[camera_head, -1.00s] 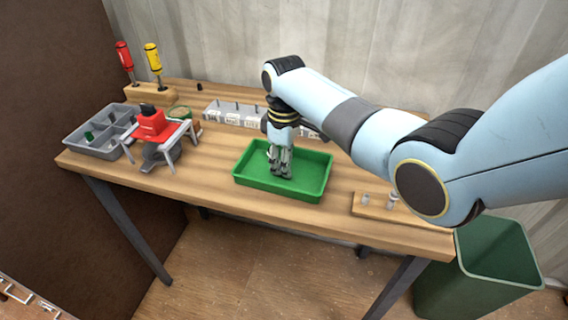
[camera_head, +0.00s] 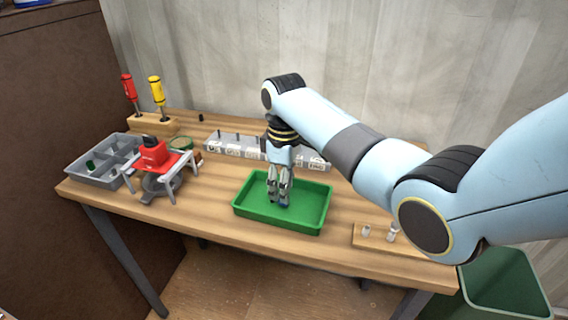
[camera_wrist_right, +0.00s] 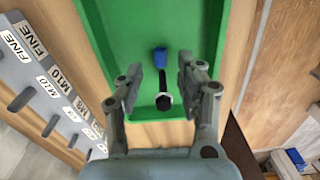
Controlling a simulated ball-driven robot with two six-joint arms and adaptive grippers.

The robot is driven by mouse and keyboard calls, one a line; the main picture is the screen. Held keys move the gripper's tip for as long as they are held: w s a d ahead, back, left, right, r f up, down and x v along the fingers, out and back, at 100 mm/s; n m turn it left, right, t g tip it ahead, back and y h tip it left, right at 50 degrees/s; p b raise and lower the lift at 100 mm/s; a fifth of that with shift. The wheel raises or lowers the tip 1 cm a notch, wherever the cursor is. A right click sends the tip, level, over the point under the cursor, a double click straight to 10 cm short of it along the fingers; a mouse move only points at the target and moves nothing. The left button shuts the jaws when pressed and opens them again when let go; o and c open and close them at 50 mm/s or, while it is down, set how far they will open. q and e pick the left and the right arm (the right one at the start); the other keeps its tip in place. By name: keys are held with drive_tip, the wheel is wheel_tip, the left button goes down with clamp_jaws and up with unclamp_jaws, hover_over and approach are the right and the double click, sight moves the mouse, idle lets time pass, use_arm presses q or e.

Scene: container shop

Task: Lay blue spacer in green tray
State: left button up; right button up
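The green tray (camera_head: 250,212) lies near the middle of the bench; its floor and walls also show in the wrist view (camera_wrist_right: 112,40). My right gripper (camera_head: 278,198) points down inside the tray. In the wrist view my right gripper (camera_wrist_right: 161,70) has its two fingers apart. Between and below them is a slim piece with a blue end (camera_wrist_right: 160,57), a black shaft and a pale ring near its dark end, apparently on the tray floor. A small blue spot (camera_head: 285,204) shows by the fingertips in the head view. My left gripper is not in view.
A grey divided bin (camera_head: 98,178) and a red-topped fixture with grey legs (camera_head: 152,155) stand at the left. A wooden block with pegs (camera_head: 400,241) is at the front right, above a green waste bin (camera_head: 505,285).

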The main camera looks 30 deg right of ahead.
wheel_tip(320, 180, up, 9)
drive_tip(key=shift+f, duration=0.15)
idle(0.5)
drive_tip(key=s+f+m+t, duration=0.15)
drive_tip(key=s+f, duration=0.35)
drive_tip(key=s, duration=0.6)
drive_tip(key=s+a+r+m+t+h, duration=0.1)
drive_tip(key=s+r+m, duration=0.1)
drive_tip(key=s, duration=0.6)
drive_tip(key=s+a+r+m+t, duration=0.1)
drive_tip(key=s+a+r+m, duration=0.15)
drive_tip(key=s, duration=0.65)
drive_tip(key=s+d+f+b, duration=0.1)
drive_tip(key=f+b, duration=0.2)
drive_tip(key=f, duration=0.9)
drive_tip(key=d+f+g+b, duration=0.1)
drive_tip(key=f+b, duration=0.3)
drive_tip(key=f, duration=0.8)
drive_tip(key=s+d+f+b, duration=0.1)
drive_tip(key=d+f+b, duration=0.15)
drive_tip(key=f, duration=0.95)
drive_tip(key=s+f+b, duration=0.4)
drive_tip(key=s+f, duration=0.5)
drive_tip(key=f, duration=0.3)
drive_tip(key=s+f+g+b, duration=0.1)
drive_tip(key=s+f+b, duration=0.3)
drive_tip(key=s+f, duration=0.5)
wheel_tip(320, 180, down, 3)
drive_tip(key=shift+b, duration=0.3)
